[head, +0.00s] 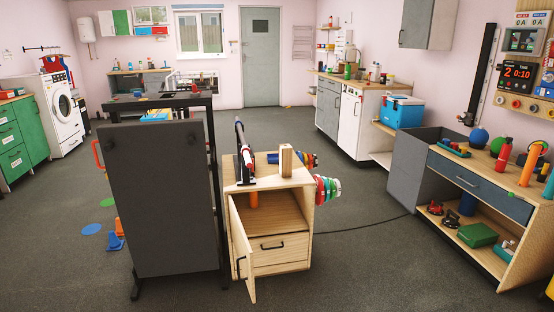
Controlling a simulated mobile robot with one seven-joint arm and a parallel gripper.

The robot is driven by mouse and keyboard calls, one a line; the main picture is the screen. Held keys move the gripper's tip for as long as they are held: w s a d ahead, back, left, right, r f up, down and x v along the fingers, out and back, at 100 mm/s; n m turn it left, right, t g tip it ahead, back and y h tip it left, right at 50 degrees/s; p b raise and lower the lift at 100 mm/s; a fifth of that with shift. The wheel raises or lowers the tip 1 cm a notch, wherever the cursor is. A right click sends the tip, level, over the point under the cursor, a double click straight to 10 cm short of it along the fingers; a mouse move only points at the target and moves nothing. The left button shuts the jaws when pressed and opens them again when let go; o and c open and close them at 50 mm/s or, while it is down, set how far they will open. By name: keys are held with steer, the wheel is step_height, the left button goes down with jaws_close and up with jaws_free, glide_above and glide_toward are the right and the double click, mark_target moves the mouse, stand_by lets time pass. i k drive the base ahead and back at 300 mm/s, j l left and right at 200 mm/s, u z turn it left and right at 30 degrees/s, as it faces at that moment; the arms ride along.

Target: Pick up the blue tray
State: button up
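I cannot surely pick out a blue tray in the head view. A flat blue object (156,115) shows behind the top of a dark upright panel; the panel hides much of it, and it is too small to tell what it is. A blue box (401,112) with a lighter top sits at the end of the counter on the right; it looks like a cooler rather than a tray. My gripper is not in view.
A dark panel (163,205) on a black frame stands in the left middle. Beside it is a wooden cabinet (285,222) with its door (241,250) swung open and coloured discs (328,190) on its side. A workbench (480,180) stands right. Floor (370,265) between them is mostly clear.

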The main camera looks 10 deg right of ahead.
mark_target(271, 158)
steer(key=i+l+u, duration=0.35)
steer(key=i+l, duration=2.05)
steer(key=i, duration=0.1)
